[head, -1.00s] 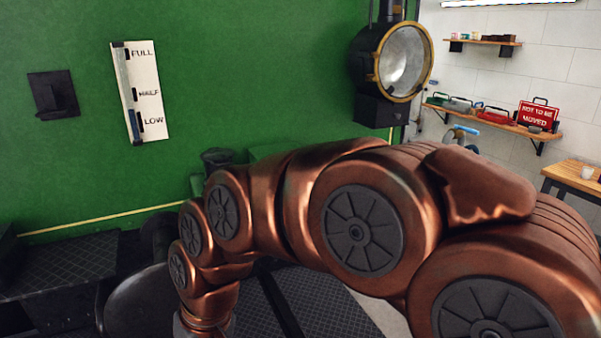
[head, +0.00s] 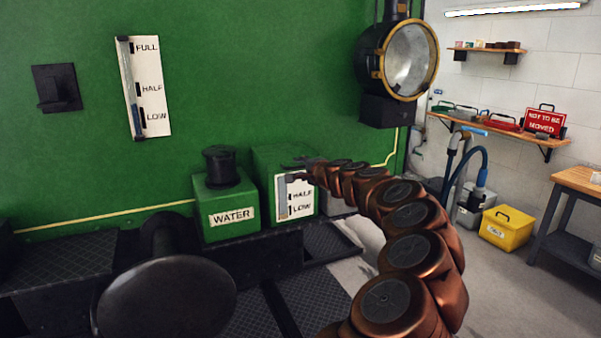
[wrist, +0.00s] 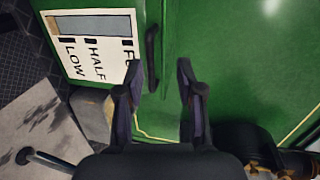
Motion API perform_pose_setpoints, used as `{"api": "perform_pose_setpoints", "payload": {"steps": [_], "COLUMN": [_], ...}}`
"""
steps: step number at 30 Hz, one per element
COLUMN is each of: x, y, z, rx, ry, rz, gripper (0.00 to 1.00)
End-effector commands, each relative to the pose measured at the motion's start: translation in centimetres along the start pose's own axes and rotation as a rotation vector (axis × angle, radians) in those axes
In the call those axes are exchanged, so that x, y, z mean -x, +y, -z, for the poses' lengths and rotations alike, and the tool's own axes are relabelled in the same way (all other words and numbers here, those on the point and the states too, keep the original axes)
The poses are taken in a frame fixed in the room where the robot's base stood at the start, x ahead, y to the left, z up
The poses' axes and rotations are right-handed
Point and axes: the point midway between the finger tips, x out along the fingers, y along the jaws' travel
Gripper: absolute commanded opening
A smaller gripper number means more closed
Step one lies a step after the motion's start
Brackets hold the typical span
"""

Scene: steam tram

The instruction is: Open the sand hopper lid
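A green box (head: 268,160) with a white FULL/HALF/LOW gauge on its front stands low against the green wall in the head view; it looks like the sand hopper. Its lid appears closed. In the wrist view the gauge (wrist: 95,45) is at upper left and a black handle (wrist: 152,45) sits on the green surface beside it. My gripper (wrist: 161,80) is open and empty. The handle lies beyond its fingertips, nearer the left finger, with a gap apparently between them. In the head view my gripper (head: 300,164) is small and dark at the box's top front edge.
A green WATER box (head: 228,207) with a black cap stands left of the hopper. A large black round part (head: 165,298) fills the lower left. A lamp (head: 402,58) hangs above right. A yellow box (head: 507,228) stands on open floor at right.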

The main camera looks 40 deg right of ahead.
Motion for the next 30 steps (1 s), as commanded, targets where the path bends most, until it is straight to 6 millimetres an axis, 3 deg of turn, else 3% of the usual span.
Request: {"api": "perform_pose_setpoints", "payload": {"steps": [3,6,30], "x": [0.0,-0.2,-6.2], "y": [1.4,1.6,1.8], "z": [2.7,3.4,3.7], "rx": [-0.03,-0.038,-0.036], "ry": [0.054,0.067,0.065], "rz": [-0.004,-0.005,-0.009], "gripper": [0.37,0.37,0.37]}}
